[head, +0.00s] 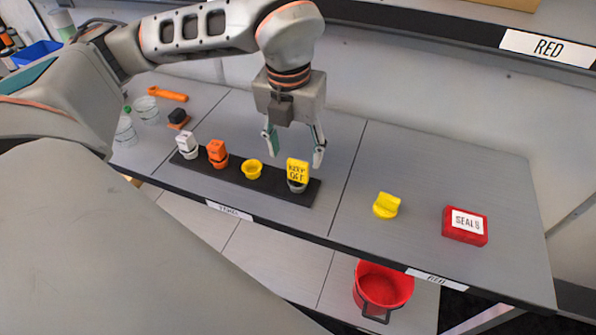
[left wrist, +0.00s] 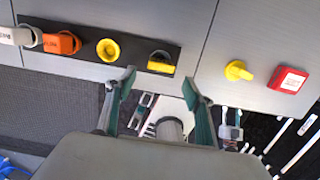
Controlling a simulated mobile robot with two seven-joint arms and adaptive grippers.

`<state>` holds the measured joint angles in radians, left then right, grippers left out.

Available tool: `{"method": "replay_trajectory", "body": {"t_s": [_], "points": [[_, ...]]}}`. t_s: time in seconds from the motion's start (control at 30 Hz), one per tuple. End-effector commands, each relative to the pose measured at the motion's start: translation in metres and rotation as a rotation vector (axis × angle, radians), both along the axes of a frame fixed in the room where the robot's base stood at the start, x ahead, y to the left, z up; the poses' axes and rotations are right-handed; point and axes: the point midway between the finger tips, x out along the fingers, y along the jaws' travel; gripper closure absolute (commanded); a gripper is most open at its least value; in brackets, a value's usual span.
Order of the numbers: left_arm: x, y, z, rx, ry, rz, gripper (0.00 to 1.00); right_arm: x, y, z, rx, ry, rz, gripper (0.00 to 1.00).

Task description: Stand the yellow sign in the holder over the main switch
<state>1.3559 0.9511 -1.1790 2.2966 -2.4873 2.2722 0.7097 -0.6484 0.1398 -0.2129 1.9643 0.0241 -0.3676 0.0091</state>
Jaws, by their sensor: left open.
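The yellow sign (head: 298,170), reading "KEEP OFF", stands upright in a grey holder (head: 297,187) at the right end of a black strip (head: 227,172). In the left wrist view the sign (left wrist: 161,68) shows as a yellow bar at the holder's edge. My left gripper (head: 295,148) is open and empty, fingers down, close to the sign. In the left wrist view the sign lies just beyond the fingertips (left wrist: 160,82). I cannot tell which item is the main switch. My right gripper is not in view.
To the right are a yellow knob-like piece (head: 386,206) and a red SEALS box (head: 465,226). A red bucket (head: 383,287) is below.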

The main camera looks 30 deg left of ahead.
Motion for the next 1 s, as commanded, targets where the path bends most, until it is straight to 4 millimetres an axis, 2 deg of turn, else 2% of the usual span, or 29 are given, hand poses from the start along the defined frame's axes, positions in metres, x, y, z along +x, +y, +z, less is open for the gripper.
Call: {"method": "replay_trajectory", "body": {"t_s": [0.43, 0.77, 0.9, 0.93, 1.0], "points": [[0.013, 0.003, -0.054, 0.000, 0.004, -0.002, 0.47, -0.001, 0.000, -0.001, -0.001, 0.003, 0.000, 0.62], [0.015, 0.003, -0.060, 0.000, 0.000, -0.003, 0.47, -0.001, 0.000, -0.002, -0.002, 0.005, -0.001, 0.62], [0.015, 0.003, -0.060, 0.000, 0.001, -0.003, 0.81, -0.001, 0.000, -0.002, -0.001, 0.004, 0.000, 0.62], [0.015, 0.003, -0.060, 0.000, 0.001, -0.003, 0.85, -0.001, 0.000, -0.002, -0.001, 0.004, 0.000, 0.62], [0.015, 0.003, -0.060, 0.000, 0.001, -0.003, 0.85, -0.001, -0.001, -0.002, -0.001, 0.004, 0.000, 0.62]]}}
